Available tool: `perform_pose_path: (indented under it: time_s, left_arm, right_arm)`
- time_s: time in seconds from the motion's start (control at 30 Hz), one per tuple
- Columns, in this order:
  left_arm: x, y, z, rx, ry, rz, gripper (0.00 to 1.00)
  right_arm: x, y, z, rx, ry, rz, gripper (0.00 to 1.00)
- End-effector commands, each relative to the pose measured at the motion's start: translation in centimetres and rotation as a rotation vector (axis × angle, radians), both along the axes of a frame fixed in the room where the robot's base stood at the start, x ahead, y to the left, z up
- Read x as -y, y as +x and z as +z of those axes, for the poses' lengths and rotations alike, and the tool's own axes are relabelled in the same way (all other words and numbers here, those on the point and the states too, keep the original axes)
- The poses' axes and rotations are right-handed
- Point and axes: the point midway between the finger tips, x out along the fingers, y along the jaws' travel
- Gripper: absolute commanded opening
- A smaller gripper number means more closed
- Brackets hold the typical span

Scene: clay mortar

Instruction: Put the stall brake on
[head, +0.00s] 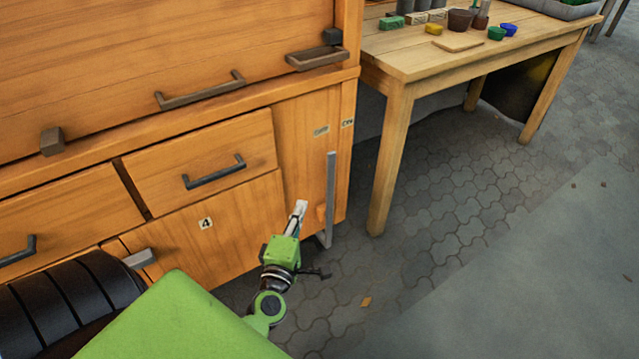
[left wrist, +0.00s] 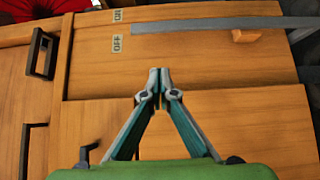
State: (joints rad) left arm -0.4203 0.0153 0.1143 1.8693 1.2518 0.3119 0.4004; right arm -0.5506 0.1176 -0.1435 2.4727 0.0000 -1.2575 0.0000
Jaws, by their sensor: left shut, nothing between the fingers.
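The stall brake is a long flat grey lever (head: 331,190) standing upright at the right end of the wooden stall's front; its foot bends near the ground. Its top end lies below and between the small OFF label (head: 320,131) and ON label (head: 347,123). In the left wrist view the lever (left wrist: 215,24) runs sideways, with the ON label (left wrist: 118,15) and OFF label (left wrist: 117,43) off its end. A small wooden block (left wrist: 246,36) sits beside it on the OFF side. My left gripper (head: 301,205) is shut and empty, left of the lever and apart from it.
The stall front has drawers with dark handles (head: 214,172) and a panel marked 4 (head: 206,223). A wooden table (head: 425,62) with pots stands to the right, its near leg (head: 388,165) close to the lever. Paved floor between is clear.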

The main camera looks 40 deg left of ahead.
Motion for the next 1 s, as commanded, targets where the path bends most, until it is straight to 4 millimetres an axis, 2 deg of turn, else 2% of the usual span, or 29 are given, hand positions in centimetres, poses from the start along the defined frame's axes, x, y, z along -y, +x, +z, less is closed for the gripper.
perform_pose_path:
  time_s: [0.43, 0.53, 0.73, 1.0]
  left_arm:
    - [-3.5, 8.6, 0.1, 0.000, 0.002, -0.001, 0.00]
    - [-2.6, 10.0, 0.0, 0.000, -0.001, -0.001, 0.00]
    - [-1.9, 11.6, 0.0, -0.002, 0.002, -0.002, 0.00]
    - [-1.8, 11.8, 0.0, -0.002, 0.003, -0.002, 0.00]
  right_arm:
    - [-0.2, 0.6, 0.2, 0.025, 0.005, 0.002, 0.40]
    - [-0.4, 1.1, 0.5, 0.052, 0.011, 0.004, 0.40]
    - [-0.7, 2.1, 1.2, 0.100, 0.021, 0.007, 0.40]
    - [-0.8, 2.3, 1.4, 0.111, 0.024, 0.009, 0.40]
